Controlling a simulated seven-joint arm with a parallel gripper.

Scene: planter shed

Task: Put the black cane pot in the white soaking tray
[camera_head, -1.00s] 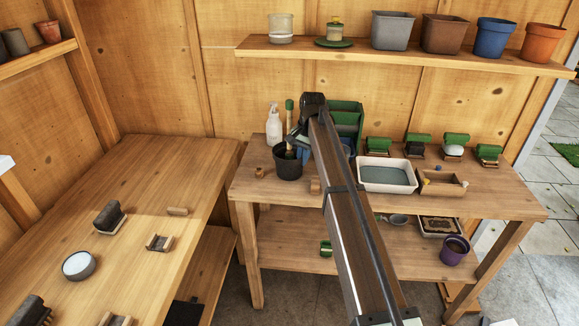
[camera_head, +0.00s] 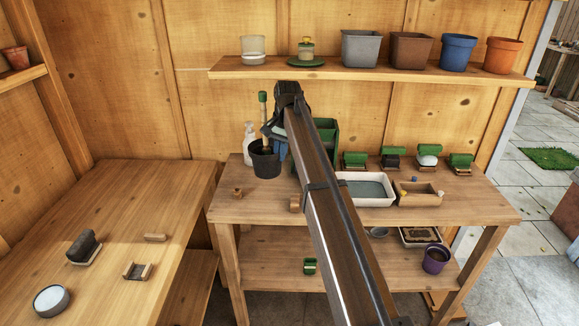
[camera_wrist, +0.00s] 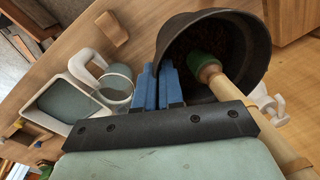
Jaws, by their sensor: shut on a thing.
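The black cane pot (camera_head: 265,163) holds an upright cane with a green top (camera_head: 262,98). It hangs slightly above the left part of the workbench. My gripper (camera_head: 277,148) is shut on its rim. In the wrist view my gripper's blue fingers (camera_wrist: 160,85) meet the near side of the pot (camera_wrist: 172,42), and the cane (camera_wrist: 240,98) slants out of it. The white soaking tray (camera_head: 374,203) lies on the bench to the right, with grey-blue water in it. My arm hides its left end. The tray's rim also shows in the wrist view (camera_wrist: 42,117).
A wooden tray (camera_head: 418,198) stands right of the soaking tray. Several green-topped brushes (camera_head: 429,153) line the back. A white spray bottle (camera_head: 249,145) stands behind the pot, and a small wooden block (camera_head: 297,203) lies near the front edge. A white-handled cup (camera_wrist: 118,82) stands beside the tray.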

